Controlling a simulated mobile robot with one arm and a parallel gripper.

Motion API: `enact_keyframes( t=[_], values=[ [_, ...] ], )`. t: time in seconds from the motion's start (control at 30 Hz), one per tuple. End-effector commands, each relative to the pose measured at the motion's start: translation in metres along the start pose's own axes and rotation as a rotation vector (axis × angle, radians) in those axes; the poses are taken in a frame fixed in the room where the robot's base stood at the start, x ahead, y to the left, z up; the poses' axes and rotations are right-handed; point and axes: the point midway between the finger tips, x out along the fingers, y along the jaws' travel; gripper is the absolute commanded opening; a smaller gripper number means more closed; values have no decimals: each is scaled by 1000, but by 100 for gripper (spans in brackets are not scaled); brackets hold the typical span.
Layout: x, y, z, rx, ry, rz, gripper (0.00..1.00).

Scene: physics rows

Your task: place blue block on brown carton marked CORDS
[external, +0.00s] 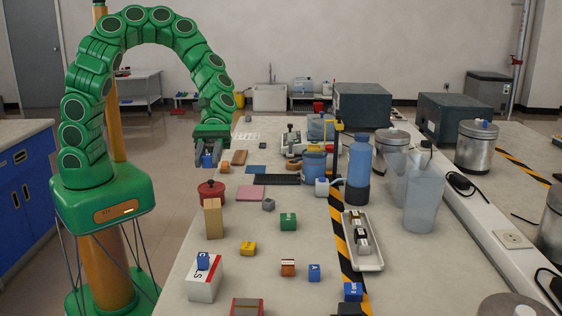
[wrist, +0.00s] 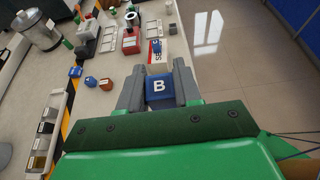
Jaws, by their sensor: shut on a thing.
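My gripper (external: 208,158) is shut on a blue block (external: 206,161), held in the air near the table's left edge. In the wrist view the block (wrist: 158,88) shows a white letter B between the grey jaws. A plain tan upright box (external: 213,218) stands on the table nearer the external camera, below and close to the gripper in the picture; I see no readable CORDS on it. A white box with a red stripe (external: 205,283) has another blue block (external: 203,261) on top; both also show beyond the jaws in the wrist view.
A red lidded pot (external: 211,193) stands by the tan box. Green (external: 288,222), yellow (external: 248,248) and orange (external: 288,267) blocks lie about with bare table between them. A white tray (external: 375,263) and blue bottle (external: 358,168) stand to the right.

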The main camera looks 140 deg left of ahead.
Motion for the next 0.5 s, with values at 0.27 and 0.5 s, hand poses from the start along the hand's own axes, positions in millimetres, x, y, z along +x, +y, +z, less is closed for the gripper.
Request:
enact_keyframes(
  t=[0.27, 0.5],
  values=[
    [9, 1, -23, -1, 2, 2, 4],
    [16, 1, -41, -2, 0, 1, 4]
  ],
)
